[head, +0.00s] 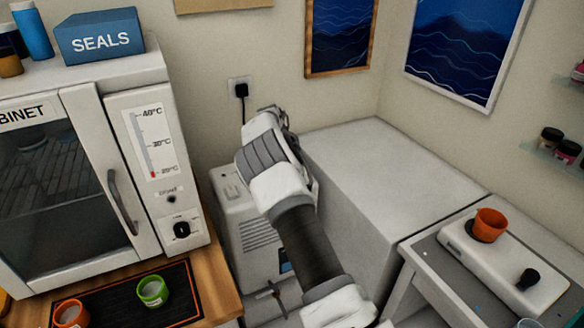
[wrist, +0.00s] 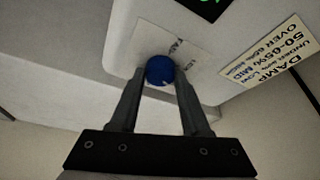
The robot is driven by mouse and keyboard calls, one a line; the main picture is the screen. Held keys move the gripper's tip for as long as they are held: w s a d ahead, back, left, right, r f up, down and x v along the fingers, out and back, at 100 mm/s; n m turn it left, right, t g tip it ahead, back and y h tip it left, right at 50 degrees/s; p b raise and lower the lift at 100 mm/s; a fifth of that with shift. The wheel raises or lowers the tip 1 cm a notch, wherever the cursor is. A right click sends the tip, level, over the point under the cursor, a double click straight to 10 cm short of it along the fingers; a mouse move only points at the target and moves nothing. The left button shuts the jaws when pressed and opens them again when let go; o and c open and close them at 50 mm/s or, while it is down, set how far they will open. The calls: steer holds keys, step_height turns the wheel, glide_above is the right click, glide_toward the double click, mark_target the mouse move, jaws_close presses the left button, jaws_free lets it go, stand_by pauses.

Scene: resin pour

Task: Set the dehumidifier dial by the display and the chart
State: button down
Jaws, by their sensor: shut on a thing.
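The dehumidifier (head: 240,215) is a white box with side vents, on the floor between the cabinet and a large white block. In the wrist view, its blue dial (wrist: 160,70) sits on a pale label whose print is mostly hidden. My gripper (wrist: 160,82) is shut on the dial, one finger on each side. The display (wrist: 210,8) shows green marks at the top edge, cut off and unreadable. The chart (wrist: 268,50) appears upside down, headed DAMP, with lines reading 50-65% MID and OVER 65% HIGH. In the head view my arm hides the gripper's tips and the dial.
A curing cabinet (head: 70,190) with a temperature scale stands left on a wooden bench. Green (head: 153,291) and orange (head: 71,314) cups stand on a dark mat. At right, an orange cup (head: 489,225) stands on a white device. The large white block (head: 395,175) has a clear top.

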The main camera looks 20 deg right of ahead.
steer(key=shift+m, duration=0.5)
steer(key=shift+g, duration=0.3)
steer(key=shift+c, duration=1.9)
jaws_free()
steer(key=v, duration=1.7)
steer(key=shift+a, duration=0.25)
steer(key=shift+r, duration=0.1)
